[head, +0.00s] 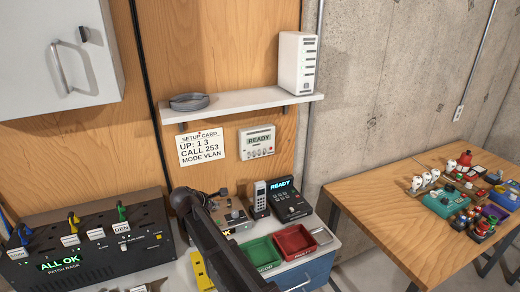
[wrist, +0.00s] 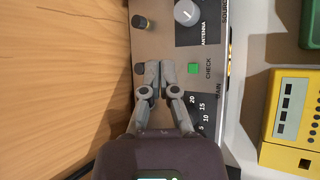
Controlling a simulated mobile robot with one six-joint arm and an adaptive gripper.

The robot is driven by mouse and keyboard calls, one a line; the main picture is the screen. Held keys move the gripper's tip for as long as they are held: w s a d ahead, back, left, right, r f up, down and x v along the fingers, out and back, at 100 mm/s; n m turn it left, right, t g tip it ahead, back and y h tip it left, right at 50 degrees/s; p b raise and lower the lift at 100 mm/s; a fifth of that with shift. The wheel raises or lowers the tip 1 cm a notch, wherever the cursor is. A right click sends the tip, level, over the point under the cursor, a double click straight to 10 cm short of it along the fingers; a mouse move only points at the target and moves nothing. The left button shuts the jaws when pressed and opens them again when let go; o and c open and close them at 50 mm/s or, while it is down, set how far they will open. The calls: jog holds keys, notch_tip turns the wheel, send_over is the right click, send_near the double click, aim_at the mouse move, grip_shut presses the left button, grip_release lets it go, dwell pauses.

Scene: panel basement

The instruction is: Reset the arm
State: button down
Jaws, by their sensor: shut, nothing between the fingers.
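My gripper (wrist: 153,66) shows in the wrist view with its two grey fingers together and nothing between them. It is in front of a metal-faced device (wrist: 168,38) with an ANTENNA knob (wrist: 187,12), a green CHECK button (wrist: 194,69) and a printed dial scale. The fingertips are left of the green button; whether they touch the panel cannot be told. In the head view my dark arm reaches up from the bottom middle, beside the device (head: 236,217). The gripper itself is hard to make out there.
A patch rack (head: 90,245) reading ALL OK stands left. Green (head: 262,253) and red (head: 295,242) trays, a handheld unit (head: 260,200) and a READY box (head: 289,200) crowd the bench right of my arm. A shelf (head: 240,101) hangs above. A wooden table (head: 375,200) stands right.

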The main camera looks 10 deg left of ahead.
jog(key=s+d+f+m+g, duration=0.1)
jog(key=d+m, duration=0.2)
jog(key=d, duration=0.5)
jog(key=s+d+f+m+g, duration=0.1)
jog(key=d+m, duration=0.3)
jog(key=d, duration=0.5)
jog(key=s+d+f+m+g, duration=0.2)
jog(key=d+m+g, duration=0.1)
jog(key=d, duration=0.6)
jog(key=shift+d+m, duration=0.15)
jog(key=shift+m, duration=0.35)
jog(key=s+d+f+m+g+y, duration=0.1)
jog(key=s+d+m, duration=0.4)
jog(key=d, duration=0.3)
jog(key=s+d+m+g+y, duration=0.2)
jog(key=s+d+m, duration=0.4)
jog(key=d, duration=0.3)
jog(key=shift+s+d+f+y, duration=0.15)
jog(key=shift+s+f+y, duration=0.2)
jog(key=shift+s, duration=0.5)
